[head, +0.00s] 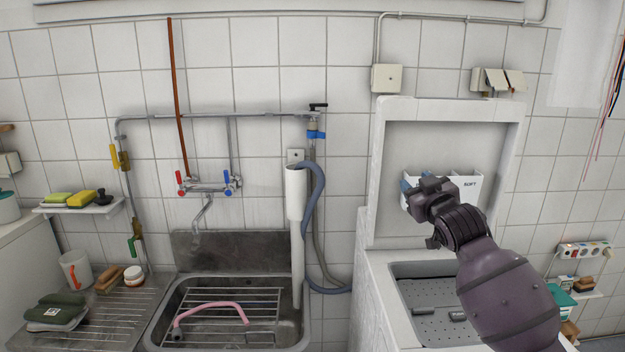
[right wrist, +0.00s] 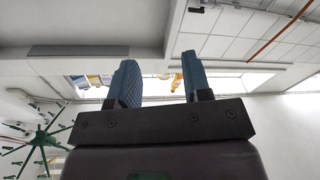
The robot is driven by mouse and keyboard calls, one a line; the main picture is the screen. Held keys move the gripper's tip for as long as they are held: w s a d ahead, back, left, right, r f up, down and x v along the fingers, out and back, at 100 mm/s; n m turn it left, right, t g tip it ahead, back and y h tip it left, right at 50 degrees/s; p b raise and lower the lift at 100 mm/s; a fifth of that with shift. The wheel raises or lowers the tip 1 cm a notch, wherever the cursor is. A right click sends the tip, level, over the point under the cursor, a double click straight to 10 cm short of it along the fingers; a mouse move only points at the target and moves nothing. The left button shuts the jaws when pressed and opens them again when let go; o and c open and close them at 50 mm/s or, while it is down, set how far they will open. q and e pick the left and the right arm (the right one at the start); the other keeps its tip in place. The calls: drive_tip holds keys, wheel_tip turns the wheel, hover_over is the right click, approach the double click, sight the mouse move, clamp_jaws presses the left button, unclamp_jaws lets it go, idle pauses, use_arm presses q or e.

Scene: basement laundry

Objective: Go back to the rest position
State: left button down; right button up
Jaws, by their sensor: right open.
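My right gripper (head: 412,190) is raised in front of the open lid of the white top-loading washing machine (head: 372,300), above the drum opening. My right arm comes in from the lower right. In the right wrist view, the two blue ridged fingers (right wrist: 160,78) stand apart with nothing held between them. In the head view the gripper partly covers the white compartments marked "SOFT" (head: 469,185) on the lid; whether it touches them cannot be told. My left gripper is not in view.
The perforated drum (head: 428,300) lies open below my right arm. A steel sink (head: 190,328) with a pink hose (head: 212,308) stands left of the machine. Grey hose (head: 312,215) hangs between them.

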drive_tip(key=s+f+g, duration=0.2)
drive_tip(key=s+f, duration=1.5)
drive_tip(key=f, duration=0.2)
drive_tip(key=s+d+f+m+g+h, duration=0.1)
drive_tip(key=s+f+g, duration=0.1)
drive_tip(key=s+f, duration=0.5)
drive_tip(key=s+d+f+m+g+h+p, duration=0.1)
drive_tip(key=s+f, duration=0.6)
drive_tip(key=s, duration=0.7)
drive_tip(key=s+d+f+m+g+h+p, duration=0.1)
drive_tip(key=s+d+f+m+g, duration=0.1)
drive_tip(key=s+f, duration=0.5)
drive_tip(key=s+g, duration=0.1)
drive_tip(key=s, duration=0.2)
drive_tip(key=shift+s+f, duration=0.25)
drive_tip(key=shift+s, duration=0.05)
drive_tip(key=shift+d, duration=0.1)
